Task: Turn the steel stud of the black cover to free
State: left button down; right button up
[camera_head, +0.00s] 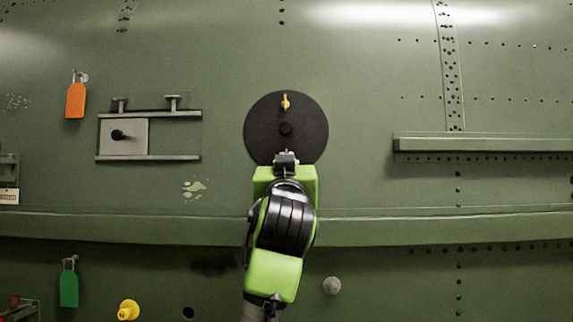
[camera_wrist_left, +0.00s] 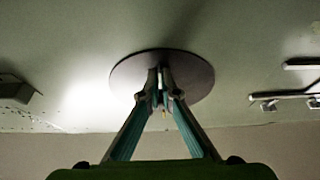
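The round black cover (camera_head: 263,128) lies flat against the green fuselage skin, with a dark knob (camera_head: 286,129) at its centre. A yellow stud (camera_head: 285,102) stands upright near its top edge. My left gripper (camera_head: 286,158) reaches up from below to the cover's lower edge and hides that part in the head view. In the left wrist view its fingers (camera_wrist_left: 161,76) converge at the cover (camera_wrist_left: 193,72) and close on a thin pale piece, apparently the steel stud (camera_wrist_left: 159,80). The stud's turn angle cannot be made out. My right gripper is not in view.
A sliding hatch between rails (camera_head: 125,136) is to the left, with an orange tag (camera_head: 75,100) beyond. A ledge (camera_head: 480,144) juts out at right. A long rail (camera_head: 420,228) crosses below the cover. A green tag (camera_head: 69,288) and yellow knob (camera_head: 128,310) are lower left.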

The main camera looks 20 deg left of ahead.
pick_arm(q)
jog(key=shift+s+r, duration=0.1)
jog(key=shift+r, duration=0.1)
jog(key=c, duration=2.3)
grip_release()
jog(key=shift+f, duration=0.1)
jog(key=v, duration=1.2)
